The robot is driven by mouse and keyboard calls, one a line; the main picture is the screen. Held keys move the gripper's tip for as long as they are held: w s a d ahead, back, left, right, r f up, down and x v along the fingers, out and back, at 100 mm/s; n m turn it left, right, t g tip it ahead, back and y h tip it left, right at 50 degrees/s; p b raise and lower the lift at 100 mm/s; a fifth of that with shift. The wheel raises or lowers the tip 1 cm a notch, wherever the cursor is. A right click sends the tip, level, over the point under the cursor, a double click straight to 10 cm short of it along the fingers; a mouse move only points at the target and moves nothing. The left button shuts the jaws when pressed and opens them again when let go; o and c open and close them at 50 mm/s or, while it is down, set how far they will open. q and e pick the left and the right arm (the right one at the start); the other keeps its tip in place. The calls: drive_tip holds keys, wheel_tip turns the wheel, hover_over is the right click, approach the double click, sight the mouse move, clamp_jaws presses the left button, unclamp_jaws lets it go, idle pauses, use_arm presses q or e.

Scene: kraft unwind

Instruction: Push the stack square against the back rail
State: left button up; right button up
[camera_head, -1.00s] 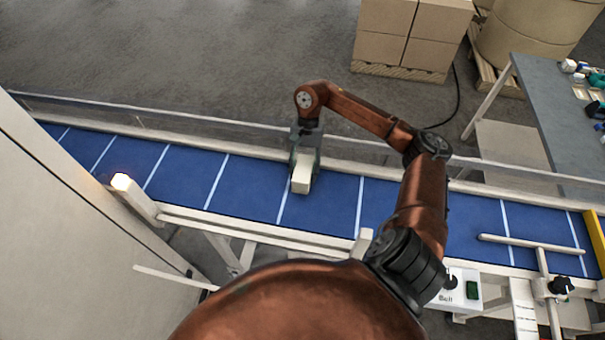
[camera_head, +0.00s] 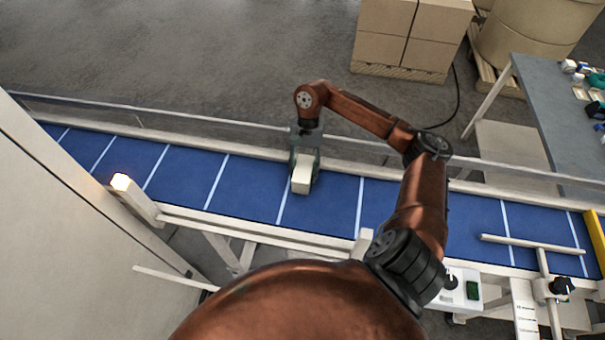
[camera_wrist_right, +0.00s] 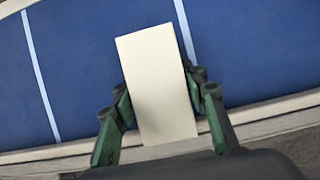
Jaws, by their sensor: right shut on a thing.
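The stack, a pale cream block (camera_head: 302,175), sits on the blue conveyor belt (camera_head: 255,188) near the back rail (camera_head: 345,165). My right gripper (camera_head: 304,163) is shut on the stack, with one finger on each long side. In the right wrist view the stack (camera_wrist_right: 157,85) lies between the green and black fingers (camera_wrist_right: 160,108). Its near end reaches close to the pale rail (camera_wrist_right: 70,150); the gripper body hides part of that area, so I cannot tell whether they touch. My left gripper is not in view.
A clear guard (camera_head: 215,122) runs behind the belt. A lit lamp post (camera_head: 122,182) stands at the front left, and a guide bar (camera_head: 530,243) crosses the belt at right. Cartons (camera_head: 410,35) and a grey table (camera_head: 560,110) stand beyond. The belt either side is clear.

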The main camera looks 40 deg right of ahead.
drive_tip(key=shift+s+a+f+b, duration=0.1)
drive_tip(key=shift+b, duration=0.35)
idle(0.9)
drive_tip(key=o, duration=1.2)
drive_tip(key=v, duration=1.2)
